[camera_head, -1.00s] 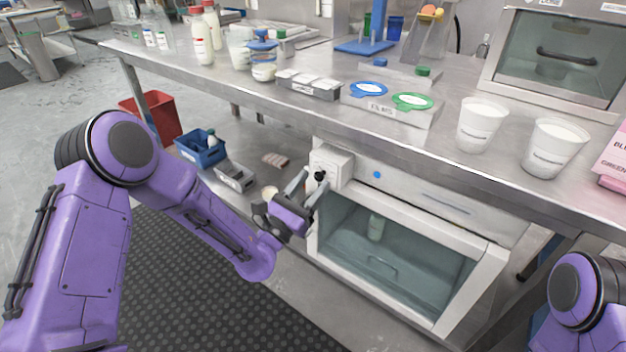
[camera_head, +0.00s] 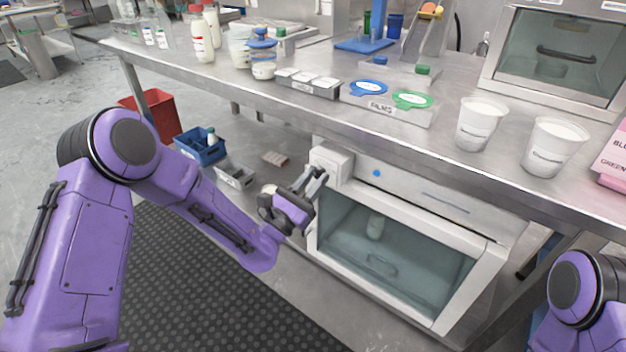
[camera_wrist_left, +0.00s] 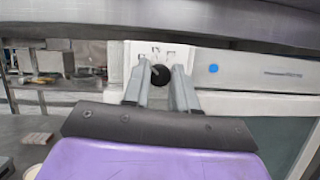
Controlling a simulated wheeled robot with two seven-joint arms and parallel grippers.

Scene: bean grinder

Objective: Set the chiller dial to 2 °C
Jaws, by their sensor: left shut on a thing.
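The chiller dial (camera_wrist_left: 161,74) is a small black knob on a white control box (camera_head: 331,160) at the upper left of the under-counter chiller (camera_head: 400,240). In the wrist view it sits between the two grey fingers of my left gripper (camera_wrist_left: 160,82). My left gripper (camera_head: 312,178) is shut on the dial, reaching in from the left at the front of the box. The fingers hide the dial in the head view. Small marks show above the dial, too small to read. My right gripper is out of view.
The steel counter (camera_head: 290,108) overhangs the chiller and my left gripper. White cups (camera_head: 480,123) stand on it. A blue bin (camera_head: 201,146) and a grey tray (camera_head: 235,177) are left of the chiller. A blue dot (camera_head: 376,173) is right of the box.

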